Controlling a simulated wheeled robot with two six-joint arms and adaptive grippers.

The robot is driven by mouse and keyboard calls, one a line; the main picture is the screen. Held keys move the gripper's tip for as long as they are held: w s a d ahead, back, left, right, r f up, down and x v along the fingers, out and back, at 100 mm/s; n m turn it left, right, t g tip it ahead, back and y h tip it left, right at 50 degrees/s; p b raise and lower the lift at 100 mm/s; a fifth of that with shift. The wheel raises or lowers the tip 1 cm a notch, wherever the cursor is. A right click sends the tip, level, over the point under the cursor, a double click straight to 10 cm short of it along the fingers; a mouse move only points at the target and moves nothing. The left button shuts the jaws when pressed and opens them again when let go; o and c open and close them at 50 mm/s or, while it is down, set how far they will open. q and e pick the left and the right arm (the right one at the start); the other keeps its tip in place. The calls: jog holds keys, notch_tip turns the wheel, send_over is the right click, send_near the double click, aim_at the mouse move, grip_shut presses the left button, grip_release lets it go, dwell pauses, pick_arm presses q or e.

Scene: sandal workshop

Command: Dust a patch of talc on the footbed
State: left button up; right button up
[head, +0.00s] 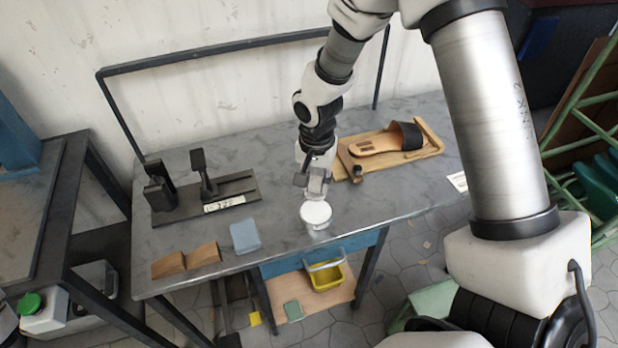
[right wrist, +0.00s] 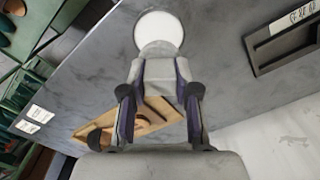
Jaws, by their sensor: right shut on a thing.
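The sandal (head: 380,143), with a tan footbed and a broad black strap, lies on a wooden board (head: 428,150) at the back right of the bench. A small dark mark shows near its left end; I see no white patch on it. My right gripper (head: 316,186) is shut on a round white-topped container (head: 316,213), left of and nearer than the sandal. In the right wrist view the white top (right wrist: 159,32) shows beyond the fingertips (right wrist: 160,70). The gripper hides part of the board (right wrist: 105,124) there. Whether the container touches the bench is unclear. My left gripper is not in view.
A dark metal fixture (head: 232,192) stands at the bench's left. A white label (head: 458,181) lies at right. The bench is clear between container and board.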

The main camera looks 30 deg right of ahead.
jog(key=shift+d+f, duration=0.15)
jog(key=shift+f, duration=0.05)
notch_tip(320, 180, down, 6)
jog(key=b, duration=0.5)
jog(key=shift+r, duration=0.15)
jog(key=shift+r, duration=0.1)
jog(key=shift+f+b, duration=0.45)
jog(key=shift+f, duration=0.15)
dwell(1.2)
jog(key=shift+r, duration=0.1)
notch_tip(320, 180, up, 7)
jog(key=p, duration=0.6)
dwell(0.6)
